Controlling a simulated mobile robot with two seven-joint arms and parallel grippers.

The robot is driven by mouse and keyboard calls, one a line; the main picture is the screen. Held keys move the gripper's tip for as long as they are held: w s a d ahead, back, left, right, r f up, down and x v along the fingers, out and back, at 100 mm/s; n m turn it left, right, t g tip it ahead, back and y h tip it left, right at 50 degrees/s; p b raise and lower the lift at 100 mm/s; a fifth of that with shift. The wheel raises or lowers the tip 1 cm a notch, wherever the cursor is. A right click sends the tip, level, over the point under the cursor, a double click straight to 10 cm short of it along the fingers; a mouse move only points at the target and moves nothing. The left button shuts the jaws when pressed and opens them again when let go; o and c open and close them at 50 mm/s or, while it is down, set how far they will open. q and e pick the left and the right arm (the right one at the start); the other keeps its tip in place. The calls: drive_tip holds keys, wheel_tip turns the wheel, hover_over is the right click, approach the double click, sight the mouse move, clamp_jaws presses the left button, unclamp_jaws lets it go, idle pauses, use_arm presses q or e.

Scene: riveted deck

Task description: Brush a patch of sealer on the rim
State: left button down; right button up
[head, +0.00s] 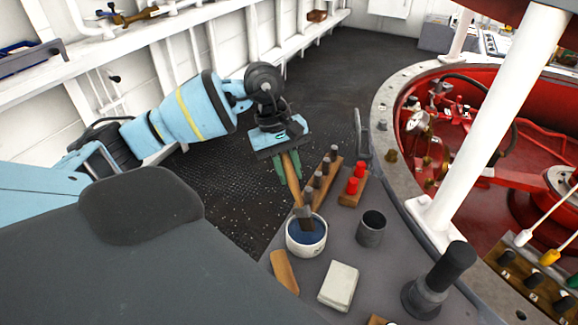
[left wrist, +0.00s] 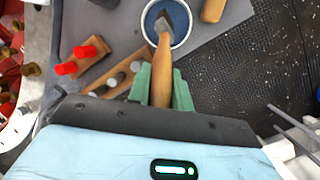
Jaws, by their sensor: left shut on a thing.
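My left gripper (head: 291,175) has green fingers and is shut on the wooden handle of a brush (head: 304,214). The brush points down, its dark head at the mouth of a white pot (head: 301,250) holding dark blue sealer (head: 314,238). The left wrist view also shows the brush (left wrist: 162,75) reaching over the pot (left wrist: 183,42); whether the bristles touch the sealer I cannot tell. The grey bolted rim (head: 384,112) curves around the red well, to the right of the gripper and apart from the brush. My right gripper is not in view.
On the grey bench stand a wooden block with several pegs (head: 325,178), a block with red pegs (head: 352,190), a grey cup (head: 371,229), a pale pad (head: 339,285) and a dark cylinder (head: 430,288). A white post (head: 488,120) rises beside the rim.

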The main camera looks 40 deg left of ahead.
use_arm(q)
drive_tip(key=shift+s+f+b, duration=0.1)
drive_tip(key=shift+f+b, duration=0.2)
drive_tip(key=shift+f, duration=0.2)
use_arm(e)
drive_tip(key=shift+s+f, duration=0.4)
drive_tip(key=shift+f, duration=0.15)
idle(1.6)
